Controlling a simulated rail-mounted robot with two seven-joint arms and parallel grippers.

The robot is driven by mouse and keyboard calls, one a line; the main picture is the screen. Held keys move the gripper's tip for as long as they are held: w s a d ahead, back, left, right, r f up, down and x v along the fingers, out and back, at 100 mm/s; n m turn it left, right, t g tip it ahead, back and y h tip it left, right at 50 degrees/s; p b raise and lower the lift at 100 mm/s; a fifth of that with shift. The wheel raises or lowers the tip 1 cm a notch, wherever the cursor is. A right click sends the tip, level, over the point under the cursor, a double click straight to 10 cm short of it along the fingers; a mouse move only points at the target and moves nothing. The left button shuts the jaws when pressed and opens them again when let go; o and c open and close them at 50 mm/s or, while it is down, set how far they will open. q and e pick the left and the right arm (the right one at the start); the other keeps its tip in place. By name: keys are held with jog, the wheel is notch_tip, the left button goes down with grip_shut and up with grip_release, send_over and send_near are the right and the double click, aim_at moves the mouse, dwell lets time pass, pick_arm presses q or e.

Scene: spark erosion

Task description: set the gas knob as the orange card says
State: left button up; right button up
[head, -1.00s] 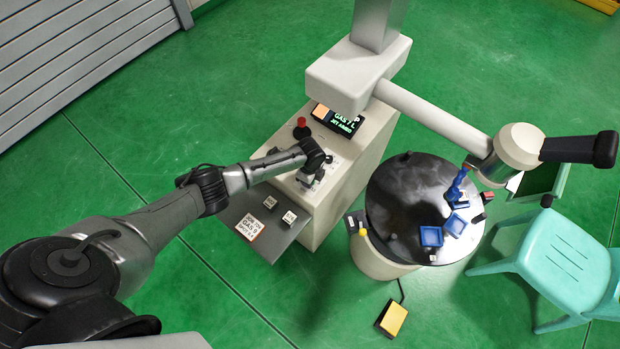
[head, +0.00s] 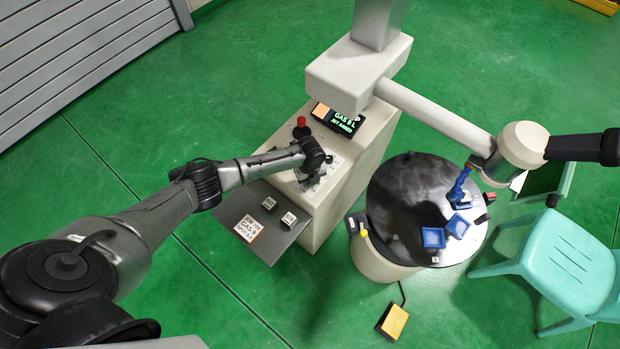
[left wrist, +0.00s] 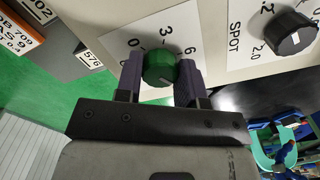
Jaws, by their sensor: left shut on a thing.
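The green gas knob (left wrist: 160,68) sits on the machine's sloping front in the left wrist view. A white plate behind it carries the figures 0, 3 and 6. My left gripper (left wrist: 161,75) is shut on the knob, one finger on each side. In the head view my left gripper (head: 310,180) is at the panel and hides the knob. The orange-edged card (head: 248,228) lies on the grey shelf and reads GAS 9; its smaller lines are hard to read. The display (head: 340,118) seems to read GAS 8 L. My right gripper is out of view.
A black knob (left wrist: 291,33) marked SPOT is right of the gas knob. A red mushroom button (head: 301,123) stands behind my gripper. A round black table (head: 400,185) with blue trays stands right.

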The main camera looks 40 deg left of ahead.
pick_arm(q)
jog(key=shift+r, duration=0.1)
dwell(0.5)
jog(key=o, duration=0.9)
notch_tip(320, 180, up, 14)
jog(key=shift+f+p, duration=0.15)
jog(key=shift+p, duration=0.55)
